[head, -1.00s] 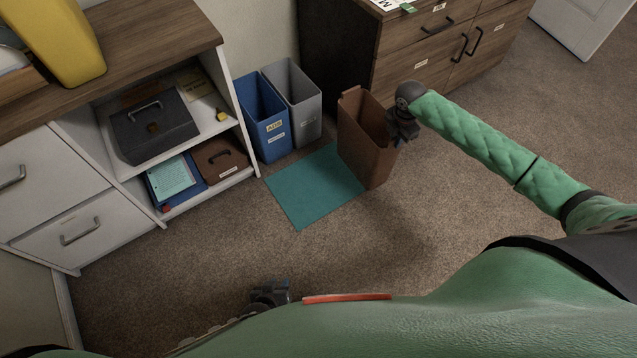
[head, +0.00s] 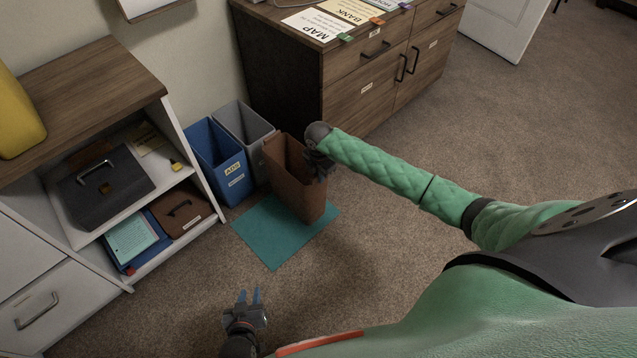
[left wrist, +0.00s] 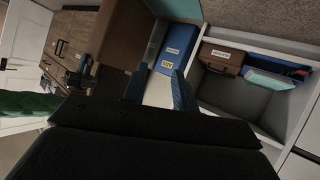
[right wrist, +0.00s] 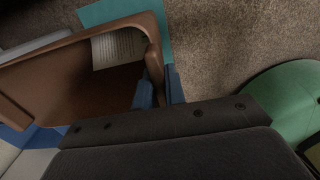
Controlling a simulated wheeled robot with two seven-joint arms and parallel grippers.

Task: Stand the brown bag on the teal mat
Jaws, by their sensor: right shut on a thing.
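The tall, open-topped brown bag (head: 292,185) is upright over the teal mat (head: 268,243) in the head view. I cannot tell whether its base touches the mat. My right gripper (head: 322,168) is shut on the bag's rim on its right side. The right wrist view shows the rim of the bag (right wrist: 150,40) between the blue fingers (right wrist: 158,90), with a printed sheet inside and the mat (right wrist: 100,12) beyond. My left gripper (head: 249,298) is open and empty, in front of the mat. Its parted fingers (left wrist: 160,85) show in the left wrist view.
A blue bin (head: 216,162) and a grey bin (head: 243,130) stand close behind the mat. A white shelf unit (head: 190,150) with a brown case (head: 181,209) is at the left. A wooden cabinet (head: 350,90) stands behind the bag. Carpet at the right is clear.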

